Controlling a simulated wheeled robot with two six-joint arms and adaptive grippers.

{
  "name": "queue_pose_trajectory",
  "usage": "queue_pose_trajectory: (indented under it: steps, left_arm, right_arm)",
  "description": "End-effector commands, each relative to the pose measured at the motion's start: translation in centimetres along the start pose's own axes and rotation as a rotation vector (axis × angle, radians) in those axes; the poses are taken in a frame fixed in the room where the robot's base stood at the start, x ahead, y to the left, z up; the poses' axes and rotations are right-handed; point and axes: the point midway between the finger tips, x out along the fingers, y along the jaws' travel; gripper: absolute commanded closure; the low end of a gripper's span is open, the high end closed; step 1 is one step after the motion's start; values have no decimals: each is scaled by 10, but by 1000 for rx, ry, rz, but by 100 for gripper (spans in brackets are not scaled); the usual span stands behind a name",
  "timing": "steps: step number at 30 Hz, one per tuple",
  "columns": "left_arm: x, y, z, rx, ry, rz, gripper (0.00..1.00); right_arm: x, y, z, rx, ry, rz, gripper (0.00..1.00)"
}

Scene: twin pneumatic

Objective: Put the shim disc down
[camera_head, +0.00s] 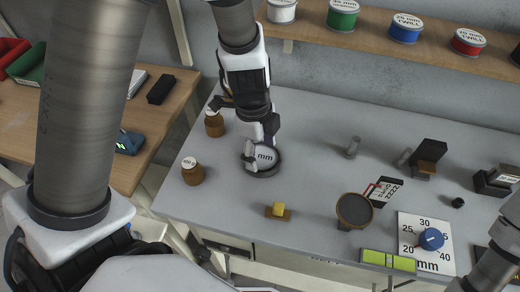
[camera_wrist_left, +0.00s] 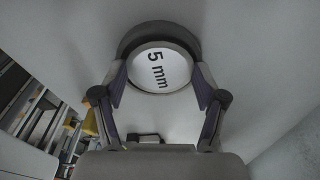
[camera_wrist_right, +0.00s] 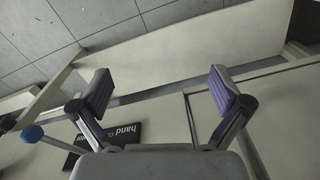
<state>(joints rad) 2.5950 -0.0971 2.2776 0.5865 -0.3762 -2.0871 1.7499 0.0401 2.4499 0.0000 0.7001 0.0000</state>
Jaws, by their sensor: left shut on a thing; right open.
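The shim disc (camera_head: 264,156) is a dark grey round piece with a white face marked "mm". It is at the left middle of the grey table in the head view. In the left wrist view the disc (camera_wrist_left: 160,68) reads "5 mm" and lies between the fingertips. My left gripper (camera_head: 262,150) reaches down from above and is shut on it; the left wrist view shows the gripper's fingers (camera_wrist_left: 160,80) at its sides. I cannot tell whether the disc touches the table. My right gripper (camera_wrist_right: 162,90) is open and empty in the right wrist view.
Two brown jars (camera_head: 193,173) stand left of the disc.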

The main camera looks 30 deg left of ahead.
Motion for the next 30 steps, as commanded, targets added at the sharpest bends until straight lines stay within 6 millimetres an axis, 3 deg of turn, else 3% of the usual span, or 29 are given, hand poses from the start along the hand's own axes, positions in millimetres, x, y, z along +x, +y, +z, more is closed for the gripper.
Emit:
queue_pose_trajectory:
  steps: [5,6,7,8,20,23,25,30]
  left_arm:
    - [4,3,0,-1,1,10,68]
    - [4,3,0,-1,1,11,18]
    - [4,4,0,-1,1,11,7]
    - [5,4,0,-1,1,11,4]
    - [-3,2,0,-1,0,7,4]
    - [-17,2,-2,-1,0,6,4]
    - [-30,1,-2,1,3,0,4]
    - [-78,0,-2,1,2,-2,4]
  right_arm:
    - [3,0,0,0,0,0,0]
    - [3,0,0,0,0,0,0]
    - [4,0,0,0,0,0,0]
    - [4,0,0,0,0,0,0]
    - [-5,0,0,0,0,0,0]
    - [-22,0,0,0,0,0,0]
    - [-23,0,0,0,1,0,0]
    - [-31,0,0,0,0,0,0]
